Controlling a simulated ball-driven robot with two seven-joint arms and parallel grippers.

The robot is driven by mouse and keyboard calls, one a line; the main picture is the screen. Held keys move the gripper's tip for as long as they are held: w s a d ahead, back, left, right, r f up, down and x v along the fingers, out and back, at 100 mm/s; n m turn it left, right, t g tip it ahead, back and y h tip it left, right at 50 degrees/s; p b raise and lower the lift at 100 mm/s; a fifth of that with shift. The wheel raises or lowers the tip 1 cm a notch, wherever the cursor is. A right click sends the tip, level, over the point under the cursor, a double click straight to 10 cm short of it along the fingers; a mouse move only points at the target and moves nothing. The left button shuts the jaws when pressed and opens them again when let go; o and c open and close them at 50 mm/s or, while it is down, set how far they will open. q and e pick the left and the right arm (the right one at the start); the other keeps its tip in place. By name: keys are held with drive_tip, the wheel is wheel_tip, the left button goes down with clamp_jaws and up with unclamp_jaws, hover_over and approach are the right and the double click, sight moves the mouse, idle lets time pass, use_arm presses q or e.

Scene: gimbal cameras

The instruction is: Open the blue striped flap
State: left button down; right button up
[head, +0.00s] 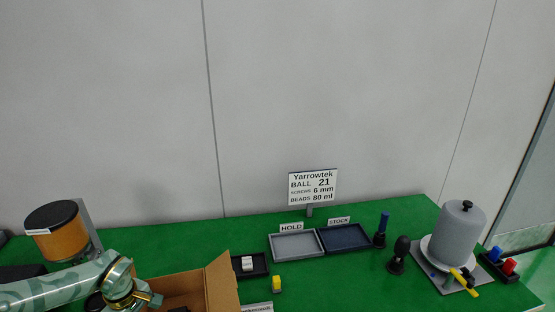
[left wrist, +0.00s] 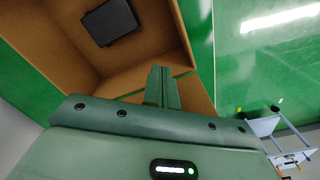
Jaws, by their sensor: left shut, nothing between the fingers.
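A brown cardboard box stands at the bottom edge of the head view, partly cut off, with a raised flap (head: 221,284) on its right side. In the left wrist view I look into the open box (left wrist: 70,60), where a black block (left wrist: 111,22) lies. I see no blue stripes on the parts of the box in view. My left gripper (head: 152,299) is at the box's left side in the head view. Its closed fingers (left wrist: 162,86) show in the left wrist view, empty, in front of a box flap; I cannot tell whether they touch it. My right gripper is out of view.
Right of the box on the green table are a black tray (head: 262,270) with a white item, a yellow block (head: 277,283), and grey HOLD (head: 296,255) and dark STOCK trays (head: 344,247). A grey cylinder (head: 459,240) stands far right. An orange drum (head: 62,240) stands left.

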use_arm(q)
drive_tip(key=shift+s+a+f, duration=0.1)
drive_tip(key=shift+s+a, duration=0.2)
drive_tip(key=shift+a, duration=0.3)
drive_tip(key=shift+s+a+f, duration=0.1)
drive_tip(key=shift+s+a, duration=0.2)
drive_tip(key=shift+a, duration=0.3)
drive_tip(key=shift+s+a, duration=0.2)
drive_tip(key=shift+a, duration=0.35)
drive_tip(key=shift+s+a, duration=0.15)
drive_tip(key=shift+a, duration=0.35)
drive_tip(key=shift+d+r, duration=0.1)
drive_tip(key=d+r+p, duration=0.1)
drive_tip(key=r+p, duration=0.7)
drive_tip(key=w+d+r+p, duration=0.1)
drive_tip(key=r+p, duration=0.3)
drive_tip(key=shift+w+d+r, duration=0.1)
drive_tip(key=shift+d, duration=0.2)
